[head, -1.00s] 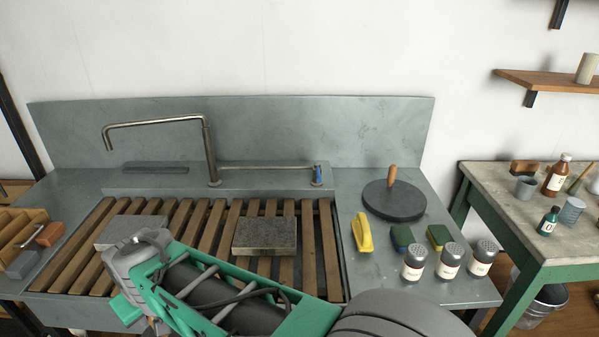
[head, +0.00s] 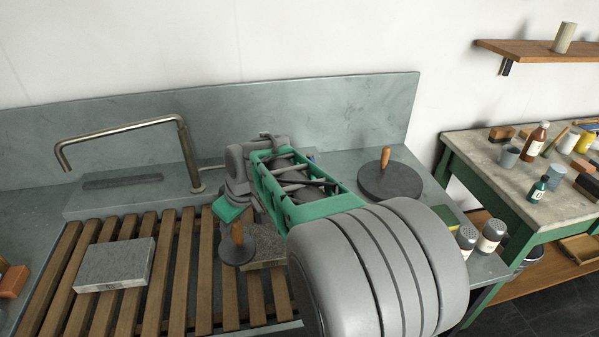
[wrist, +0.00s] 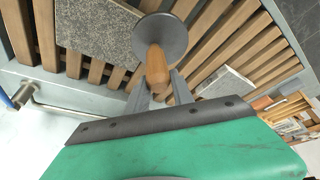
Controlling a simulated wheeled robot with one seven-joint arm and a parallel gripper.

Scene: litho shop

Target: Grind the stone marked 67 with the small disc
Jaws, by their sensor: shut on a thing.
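My gripper (wrist: 159,88) is shut on the wooden handle (wrist: 157,68) of the small dark disc (wrist: 160,36); the disc also shows in the head view (head: 238,251). The disc is upright, handle up, and overlaps the left part of the dark speckled stone (head: 268,259) in the head view. I cannot tell whether it touches the stone. That stone also shows in the wrist view (wrist: 97,32). A paler grey stone (head: 115,265) lies to the left on the slats and shows in the wrist view (wrist: 222,84). No number is legible on either stone.
A larger disc with a wooden handle (head: 391,184) stands on the right ledge. Shaker jars (head: 491,236) stand at the right front. A tap (head: 190,150) rises behind the wooden slats (head: 182,275). My arm hides part of the ledge.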

